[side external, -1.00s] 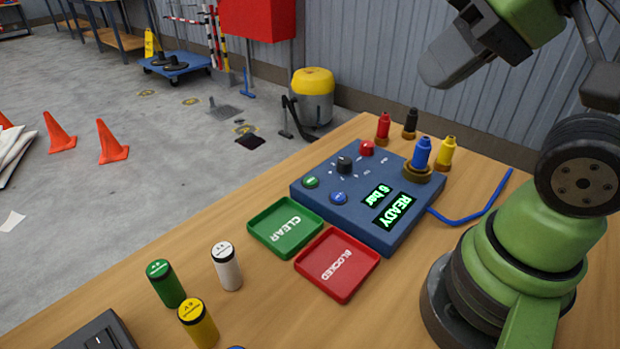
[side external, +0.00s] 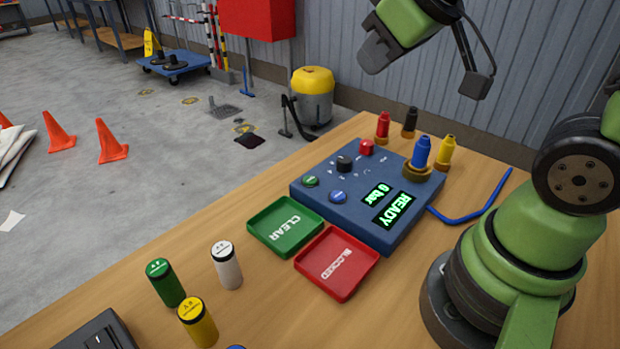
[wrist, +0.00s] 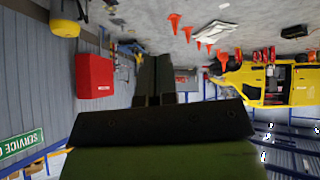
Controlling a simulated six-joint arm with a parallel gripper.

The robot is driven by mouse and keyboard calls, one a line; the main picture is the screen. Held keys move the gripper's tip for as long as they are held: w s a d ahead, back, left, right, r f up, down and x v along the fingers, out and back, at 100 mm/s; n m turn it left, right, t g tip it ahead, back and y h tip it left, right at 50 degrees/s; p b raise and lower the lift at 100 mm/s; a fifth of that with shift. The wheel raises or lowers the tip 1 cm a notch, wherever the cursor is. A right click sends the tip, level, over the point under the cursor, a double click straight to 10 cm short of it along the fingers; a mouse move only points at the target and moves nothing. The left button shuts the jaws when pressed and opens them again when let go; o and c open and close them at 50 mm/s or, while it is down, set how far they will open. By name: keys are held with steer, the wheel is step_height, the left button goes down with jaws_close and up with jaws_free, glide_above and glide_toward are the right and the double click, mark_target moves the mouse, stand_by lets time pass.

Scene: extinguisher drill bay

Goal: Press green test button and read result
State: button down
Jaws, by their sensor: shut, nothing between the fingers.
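The blue test box (side external: 360,225) stands on the wooden bench. Its green button (side external: 311,181) is at the box's left corner, uncovered. The box's lit display (side external: 392,211) reads READY, with a small "bar" line (side external: 376,195) whose digit is hard to read. My gripper (side external: 373,58) is high above and behind the box, at the top of the side view, well apart from the green button. In the wrist view its two dark fingers (wrist: 154,80) are together with nothing between them. The wrist view does not show the box.
A blue button (side external: 338,197), black knob (side external: 345,163) and red button (side external: 366,148) share the panel. A blue nozzle (side external: 421,152) stands upright in a brass socket at the box's right.

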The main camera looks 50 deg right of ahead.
steer(key=w+d+f+n, duration=0.2)
steer(key=w+f+n, duration=0.3)
steer(key=w, duration=0.2)
steer(key=n+t+y, duration=0.1)
steer(key=n+y, duration=0.2)
steer(key=n, duration=0.3)
glide_above(309, 181)
step_height(309, 181, down, 9)
steer(key=shift+r, duration=0.15)
steer(key=shift+s+f, duration=0.1)
steer(key=shift+f, duration=4.3)
steer(key=shift+f, duration=0.1)
steer(key=shift+f, duration=0.3)
